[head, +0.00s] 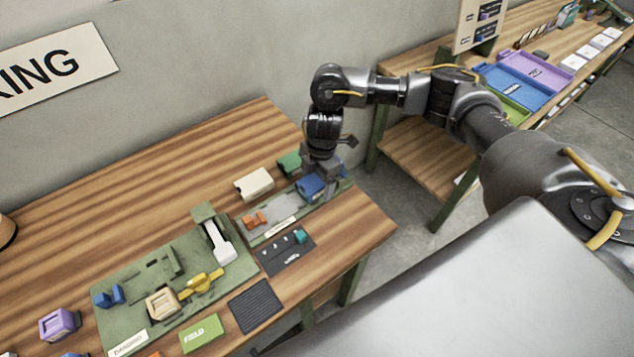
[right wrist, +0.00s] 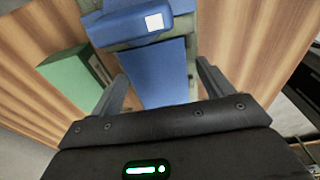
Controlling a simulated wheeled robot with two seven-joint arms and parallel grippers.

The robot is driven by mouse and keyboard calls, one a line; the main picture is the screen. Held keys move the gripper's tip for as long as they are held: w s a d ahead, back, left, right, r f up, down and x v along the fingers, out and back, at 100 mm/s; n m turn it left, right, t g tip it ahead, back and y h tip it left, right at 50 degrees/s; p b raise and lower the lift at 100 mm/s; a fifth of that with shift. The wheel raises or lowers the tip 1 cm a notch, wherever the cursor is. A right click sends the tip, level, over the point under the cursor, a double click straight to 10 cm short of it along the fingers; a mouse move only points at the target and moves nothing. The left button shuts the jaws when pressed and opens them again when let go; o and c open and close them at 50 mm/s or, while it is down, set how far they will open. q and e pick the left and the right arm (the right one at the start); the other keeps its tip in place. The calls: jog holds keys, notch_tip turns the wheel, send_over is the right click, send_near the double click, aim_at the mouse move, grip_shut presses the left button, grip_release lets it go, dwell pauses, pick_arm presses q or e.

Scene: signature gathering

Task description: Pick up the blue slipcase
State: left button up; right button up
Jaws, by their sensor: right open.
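The blue slipcase (head: 310,188) is at the right end of the narrow green tray on the wooden table, partly hidden by my right gripper (head: 322,176). In the right wrist view, a flat blue face of it (right wrist: 160,72) lies between the two open fingers of my right gripper (right wrist: 164,82). The fingers are on either side of it, with no clear contact. A rounded blue part with a white label (right wrist: 140,22) is just beyond; I cannot tell if it belongs to the same slipcase. My left gripper is not in view.
A green slipcase (head: 289,162) stands close to my right gripper, also in the right wrist view (right wrist: 75,78). A cream slipcase (head: 254,184) is left of it. A green fixture board (head: 120,270) and dark mats (head: 255,306) lie nearer. The table's back left is bare.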

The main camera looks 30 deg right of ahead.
jog(key=shift+c, duration=0.3)
jog(key=c, duration=1)
jog(key=shift+r, duration=0.1)
